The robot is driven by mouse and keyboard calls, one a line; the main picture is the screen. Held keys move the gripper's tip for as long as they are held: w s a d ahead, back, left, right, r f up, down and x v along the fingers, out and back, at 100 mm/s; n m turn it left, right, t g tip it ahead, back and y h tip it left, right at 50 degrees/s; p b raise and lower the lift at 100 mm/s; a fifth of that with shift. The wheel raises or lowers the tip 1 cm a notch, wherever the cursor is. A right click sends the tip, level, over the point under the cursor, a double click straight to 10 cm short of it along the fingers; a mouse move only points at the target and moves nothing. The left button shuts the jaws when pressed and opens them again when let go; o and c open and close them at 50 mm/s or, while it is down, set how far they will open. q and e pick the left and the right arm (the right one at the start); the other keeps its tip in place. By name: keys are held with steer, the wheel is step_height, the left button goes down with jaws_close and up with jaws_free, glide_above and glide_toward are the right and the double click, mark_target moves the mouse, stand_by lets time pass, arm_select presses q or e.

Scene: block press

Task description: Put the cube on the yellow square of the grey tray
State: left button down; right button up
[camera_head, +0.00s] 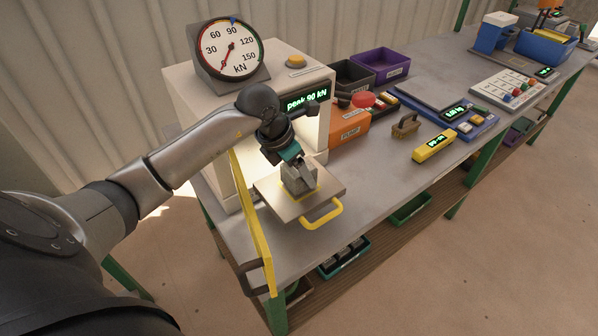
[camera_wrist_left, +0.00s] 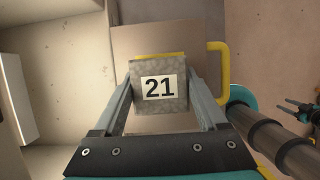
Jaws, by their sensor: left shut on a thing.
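The cube (camera_wrist_left: 158,85) is grey, mottled like concrete, with a white label reading 21 in the left wrist view. It sits between the two fingers of my left gripper (camera_wrist_left: 160,98), which is shut on it. In the head view the cube (camera_head: 298,178) is on or just above the grey tray (camera_head: 324,189), which has a yellow handle (camera_head: 325,215). A strip of the yellow square (camera_wrist_left: 160,55) shows along the cube's far edge. Most of the square is hidden under the cube. I cannot tell whether the cube touches the tray.
The white press (camera_head: 186,88) stands behind the tray, its dial (camera_head: 226,47) on top and its display reading "peak 90 kN". Its yellow-framed door (camera_head: 252,220) stands open, left of the tray. An orange box with a red button (camera_head: 363,99) and a brush (camera_head: 405,125) are to the right.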

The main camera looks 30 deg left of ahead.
arm_select(q)
steer(key=shift+f, duration=0.35)
steer(key=shift+f, duration=0.15)
jaws_free()
steer(key=v, duration=1.2)
steer(key=shift+p, duration=0.35)
steer(key=shift+s, duration=0.1)
